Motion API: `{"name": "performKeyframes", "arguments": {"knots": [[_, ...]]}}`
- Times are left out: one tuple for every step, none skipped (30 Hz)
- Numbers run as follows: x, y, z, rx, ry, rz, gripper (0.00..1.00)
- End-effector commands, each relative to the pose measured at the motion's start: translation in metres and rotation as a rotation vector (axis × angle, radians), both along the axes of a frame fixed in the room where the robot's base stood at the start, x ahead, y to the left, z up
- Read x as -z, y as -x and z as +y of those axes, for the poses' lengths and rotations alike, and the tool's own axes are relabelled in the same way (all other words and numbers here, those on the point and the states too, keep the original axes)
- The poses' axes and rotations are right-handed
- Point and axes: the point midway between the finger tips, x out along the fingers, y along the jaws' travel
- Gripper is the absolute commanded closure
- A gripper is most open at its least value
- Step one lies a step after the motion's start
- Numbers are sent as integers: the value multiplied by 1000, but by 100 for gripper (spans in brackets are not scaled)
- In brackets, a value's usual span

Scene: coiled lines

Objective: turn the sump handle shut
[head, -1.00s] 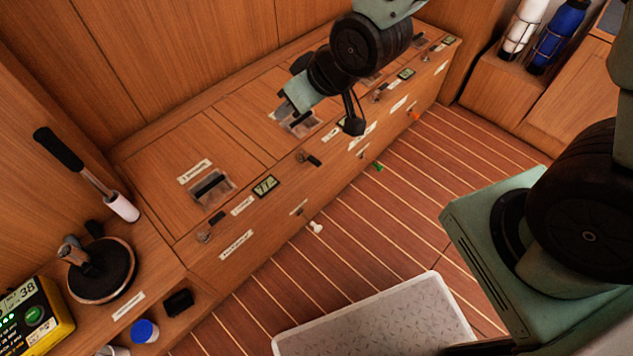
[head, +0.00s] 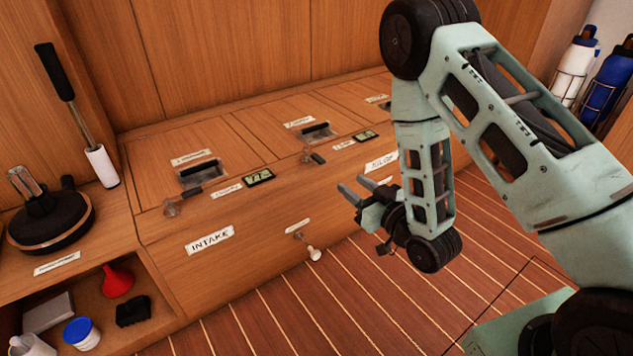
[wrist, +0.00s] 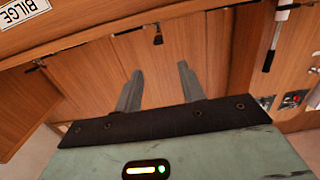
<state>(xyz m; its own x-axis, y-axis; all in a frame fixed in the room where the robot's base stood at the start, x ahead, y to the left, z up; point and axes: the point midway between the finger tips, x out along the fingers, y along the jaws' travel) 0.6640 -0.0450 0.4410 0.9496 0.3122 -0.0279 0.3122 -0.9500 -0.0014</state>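My gripper (head: 355,190) is held in the air in front of the cabinet face, fingers pointing left, apart and with nothing between them. In the wrist view, my gripper (wrist: 160,85) also shows open and empty. I cannot tell which handle is the sump one; most small labels are unreadable. Dark-gripped levers stand at the cabinet's top front edge: a left lever (head: 183,200) and a middle lever (head: 314,156). A white-knobbed handle (head: 313,252) sits on the front face below a small label, right of the INTAKE label (head: 209,240). My gripper touches none of them.
A BILGE label (wrist: 24,11) shows in the wrist view. A winch (head: 50,220) and a tall black-gripped handle (head: 75,110) stand at the left. Below is an open cubby with a red funnel (head: 117,280). The striped floor before the cabinet is clear.

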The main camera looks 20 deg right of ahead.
Motion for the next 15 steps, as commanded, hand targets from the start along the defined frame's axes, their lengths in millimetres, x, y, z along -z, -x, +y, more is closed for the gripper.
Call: {"name": "performKeyframes", "arguments": {"knots": [[8, 1, -2, 2, -3, -13, 60], [8, 2, -3, 2, -5, -18, 60], [7, 1, -3, 2, -7, -24, 60], [6, 0, -3, 2, -7, -27, 60], [5, -1, -3, 2, -6, -29, 60], [4, -4, -2, 2, -6, -30, 60], [3, -7, -1, 1, -5, -29, 60], [2, -10, 1, -1, -5, -30, 60], [1, -16, 3, -1, -4, -29, 60], [1, -20, 5, -3, -5, -30, 60], [0, -25, 7, -2, -5, -31, 60], [5, -33, 9, 0, -7, -34, 60], [7, -39, 10, 1, -8, -35, 60], [7, -46, 12, 1, -8, -35, 60], [7, -54, 15, 2, -9, -35, 60]]}}
